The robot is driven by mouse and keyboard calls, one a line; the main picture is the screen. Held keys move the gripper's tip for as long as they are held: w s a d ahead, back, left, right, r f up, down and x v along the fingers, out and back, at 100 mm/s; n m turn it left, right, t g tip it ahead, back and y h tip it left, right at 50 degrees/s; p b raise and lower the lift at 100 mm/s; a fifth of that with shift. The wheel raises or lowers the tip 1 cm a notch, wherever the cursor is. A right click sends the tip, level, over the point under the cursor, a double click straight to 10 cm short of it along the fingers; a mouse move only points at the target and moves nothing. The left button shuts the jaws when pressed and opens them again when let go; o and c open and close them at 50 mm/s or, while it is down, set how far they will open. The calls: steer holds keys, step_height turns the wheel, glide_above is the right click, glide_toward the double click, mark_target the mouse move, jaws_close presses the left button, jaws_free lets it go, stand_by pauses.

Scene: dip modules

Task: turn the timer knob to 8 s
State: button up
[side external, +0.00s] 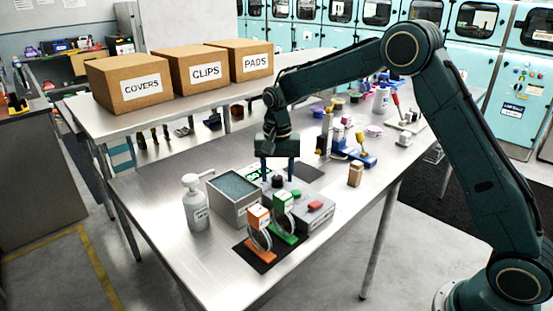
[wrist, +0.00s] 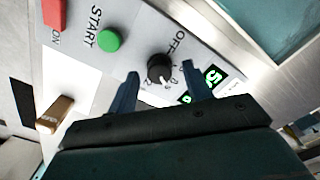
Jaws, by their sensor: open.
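The timer knob (wrist: 158,68) is round and black with a white pointer mark, on the grey face of a control box (wrist: 205,35). In the wrist view the mark points down and slightly right; the number it meets is too small to read surely. OFF is printed above the knob. A green lit display (wrist: 213,76) sits right of it, partly hidden by a finger. My gripper (wrist: 160,70) is open, one blue finger on each side of the knob, with visible gaps. In the side view my gripper (side external: 278,177) points down over the box (side external: 318,219).
A green START button (wrist: 110,40) and a red ON switch (wrist: 55,13) lie near the knob. Orange (side external: 259,220) and green (side external: 284,206) labelled stands, an open grey bath (side external: 235,208) and a white pump bottle (side external: 195,208) stand close by. The front table edge is clear.

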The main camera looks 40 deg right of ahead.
mark_target(277, 177)
step_height(277, 177, up, 13)
stand_by(0.6)
steer(key=shift+r, duration=0.1)
steer(key=s+r+n+t, duration=0.2)
steer(key=s+r, duration=0.2)
steer(key=s, duration=0.5)
steer(key=s+r+n+t, duration=0.1)
steer(key=s+r+n, duration=0.25)
steer(key=s, duration=0.55)
steer(key=s+f+n+t, duration=0.1)
steer(key=s+f, duration=0.1)
steer(key=s, duration=0.6)
steer(key=s+f+n+t, duration=0.1)
steer(key=s+f+n, duration=0.1)
steer(key=s, duration=0.6)
steer(key=shift+s+f+t, duration=0.3)
steer(key=shift+s+f, duration=0.1)
steer(key=shift+f, duration=0.2)
